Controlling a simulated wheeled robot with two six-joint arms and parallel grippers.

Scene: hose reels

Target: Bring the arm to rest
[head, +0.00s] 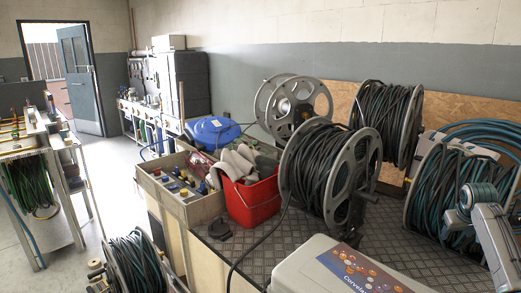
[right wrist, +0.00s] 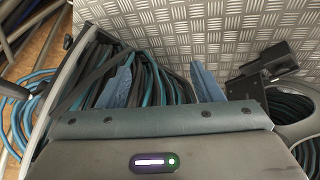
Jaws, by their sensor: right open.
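My right arm comes in at the right edge of the head view, with the right gripper (head: 466,202) in front of a large reel of teal and black hose (head: 440,190). In the right wrist view the right gripper (right wrist: 160,70) shows its two blue fingers spread apart, with nothing held between them. Teal and black hose coils (right wrist: 160,88) lie behind and between the fingers. I cannot tell how far the fingers are from the hose. My left gripper is not in view.
A patterned metal surface (head: 285,235) bears a reel of black hose (head: 325,172), with more reels behind. A red bucket (head: 252,200) with cloths stands left of it. A pale casing (head: 315,270) fills the bottom middle. Open floor (head: 105,180) lies at left.

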